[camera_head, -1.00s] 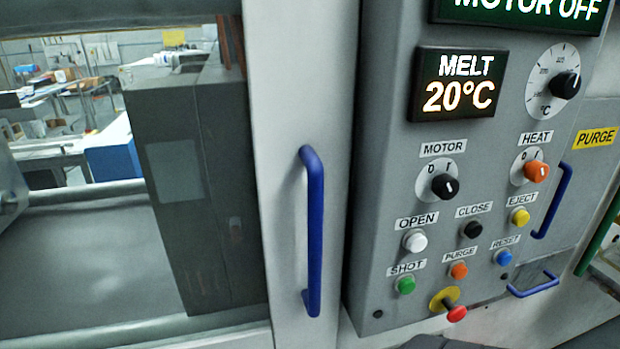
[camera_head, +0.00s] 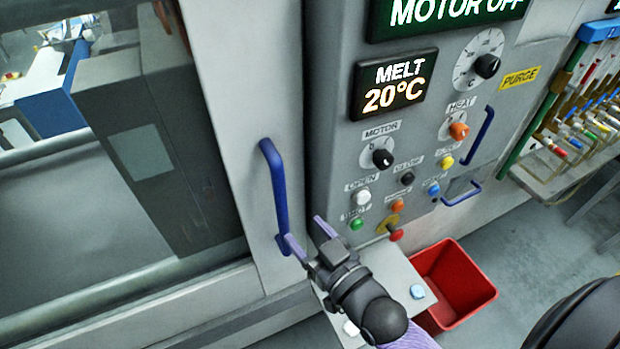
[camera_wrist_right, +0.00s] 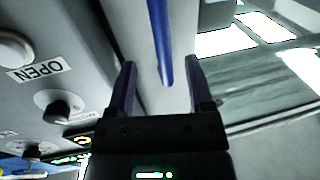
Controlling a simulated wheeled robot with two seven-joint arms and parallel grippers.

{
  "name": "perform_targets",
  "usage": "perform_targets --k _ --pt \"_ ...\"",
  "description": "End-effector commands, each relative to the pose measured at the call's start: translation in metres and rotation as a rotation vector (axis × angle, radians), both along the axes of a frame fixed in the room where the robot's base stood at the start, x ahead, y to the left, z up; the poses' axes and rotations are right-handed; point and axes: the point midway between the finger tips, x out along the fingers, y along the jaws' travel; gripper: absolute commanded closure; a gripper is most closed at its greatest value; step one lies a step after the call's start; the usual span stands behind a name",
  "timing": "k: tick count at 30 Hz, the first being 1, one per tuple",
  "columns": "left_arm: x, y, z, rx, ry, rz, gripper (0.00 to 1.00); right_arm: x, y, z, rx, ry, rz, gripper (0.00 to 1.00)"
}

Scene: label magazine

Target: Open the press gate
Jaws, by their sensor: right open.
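The press gate (camera_head: 222,75) is a grey-framed panel with a large window. A blue vertical bar handle (camera_head: 273,180) stands on its right edge. The gate's edge strip is against the control panel side, so it looks closed. My right gripper (camera_head: 308,238) is at the handle's lower end, with its fingers apart. In the right wrist view the handle (camera_wrist_right: 160,45) reaches down between the two open fingers (camera_wrist_right: 160,68), nearer the right one. Whether either finger touches it I cannot tell. My left gripper is in neither current view.
The control panel (camera_head: 335,140) with knobs and coloured buttons is just right of the handle. A red bin (camera_head: 465,285) stands on the floor below. A small shelf (camera_head: 398,268) holds small pieces. A rack of coloured items (camera_head: 590,115) is at far right.

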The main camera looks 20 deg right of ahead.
Motion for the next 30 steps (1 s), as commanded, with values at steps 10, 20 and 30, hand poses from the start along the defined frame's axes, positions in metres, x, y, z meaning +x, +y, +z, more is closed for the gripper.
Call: perform_targets --k 10,20,30 --pt "-0.003 0.001 0.001 0.001 0.005 0.000 0.41 0.068 0.016 0.000 0.002 -0.004 0.001 0.33" --pt "-0.002 0.001 0.001 0.002 0.005 -0.001 0.41 0.095 0.023 -0.001 0.000 0.000 0.001 0.33" --pt "-0.002 0.001 0.001 0.002 0.005 -0.002 0.41 0.095 0.023 -0.001 0.000 0.000 0.001 0.63"
